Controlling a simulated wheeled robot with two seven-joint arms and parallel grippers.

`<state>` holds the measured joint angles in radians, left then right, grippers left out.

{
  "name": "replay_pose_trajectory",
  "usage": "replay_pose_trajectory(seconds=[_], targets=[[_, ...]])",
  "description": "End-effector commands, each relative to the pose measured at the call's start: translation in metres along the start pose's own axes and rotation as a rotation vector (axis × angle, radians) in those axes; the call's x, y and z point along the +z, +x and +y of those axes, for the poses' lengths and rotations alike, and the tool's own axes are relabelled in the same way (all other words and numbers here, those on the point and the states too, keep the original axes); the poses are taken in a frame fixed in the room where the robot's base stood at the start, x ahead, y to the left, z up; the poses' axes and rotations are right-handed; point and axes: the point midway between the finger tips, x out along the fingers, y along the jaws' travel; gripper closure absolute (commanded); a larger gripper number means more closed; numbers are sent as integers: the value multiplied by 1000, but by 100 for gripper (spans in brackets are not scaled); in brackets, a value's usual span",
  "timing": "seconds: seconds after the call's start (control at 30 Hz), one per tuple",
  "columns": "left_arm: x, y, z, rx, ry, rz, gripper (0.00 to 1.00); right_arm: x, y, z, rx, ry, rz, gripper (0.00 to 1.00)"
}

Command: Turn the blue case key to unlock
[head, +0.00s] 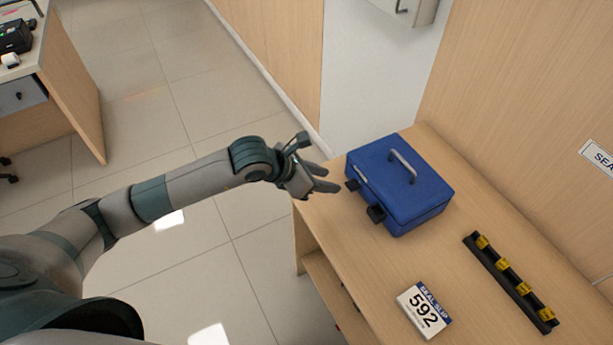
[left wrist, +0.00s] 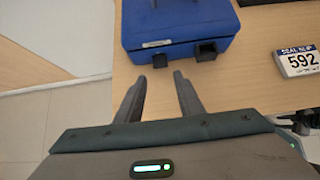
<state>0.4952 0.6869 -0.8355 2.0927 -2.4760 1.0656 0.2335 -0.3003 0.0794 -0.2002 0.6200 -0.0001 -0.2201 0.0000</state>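A blue case (head: 402,184) with a grey top handle stands closed on the wooden counter. Two black parts stick out of its front face, one near the left end (head: 352,185) and one further right (head: 376,213); I cannot tell which is the key. My left gripper (head: 330,178) is open and empty, just in front of the case's left end. In the left wrist view the open fingers (left wrist: 160,92) point at the front of the blue case (left wrist: 180,22), apart from it, near the left black part (left wrist: 159,60). My right gripper is not in view.
On the counter (head: 365,270), a seal slip card reading 592 (head: 424,309) lies in front of the case. A black strip with several yellow pieces (head: 510,282) lies to the right. A wooden wall (head: 530,120) rises behind. Tiled floor is open to the left.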

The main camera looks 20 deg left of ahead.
Motion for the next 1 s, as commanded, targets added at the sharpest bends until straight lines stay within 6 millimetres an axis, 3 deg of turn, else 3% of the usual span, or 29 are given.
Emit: replay_pose_trajectory(seconds=[0.2, 0.4, 1.0], targets=[[-2, -40, 0, 1, 2, -1, 66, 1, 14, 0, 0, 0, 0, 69], [-1, -64, 0, 1, 2, 1, 66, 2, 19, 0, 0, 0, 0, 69], [0, -71, 0, 0, 1, 0, 66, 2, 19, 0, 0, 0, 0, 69]])
